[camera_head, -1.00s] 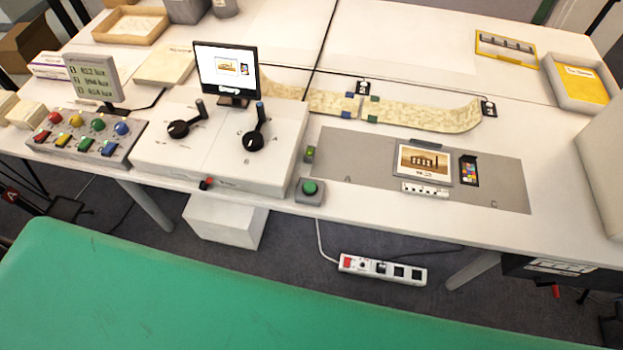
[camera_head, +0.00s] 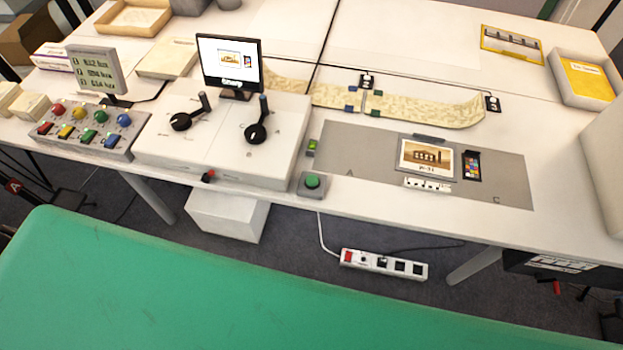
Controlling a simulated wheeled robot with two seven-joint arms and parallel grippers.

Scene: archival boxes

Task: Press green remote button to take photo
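The green remote button (camera_head: 312,181) is a round green cap on a small grey box (camera_head: 310,192). It sits at the front edge of the white table, just right of the white lever console. Nothing covers it. A small switch with a green face (camera_head: 312,145) stands just behind it. A sepia photo (camera_head: 427,157) lies on the grey mat (camera_head: 350,160) right of the button, with a colour card (camera_head: 472,165) beside it. A monitor (camera_head: 230,62) shows a picture of the photo and card. Neither of my grippers is in view.
A console with two black levers (camera_head: 222,140) stands left of the button. Further left is a panel of coloured buttons (camera_head: 88,130) with a lux display (camera_head: 97,70). A green surface (camera_head: 250,290) fills the foreground. A power strip (camera_head: 384,263) lies on the floor.

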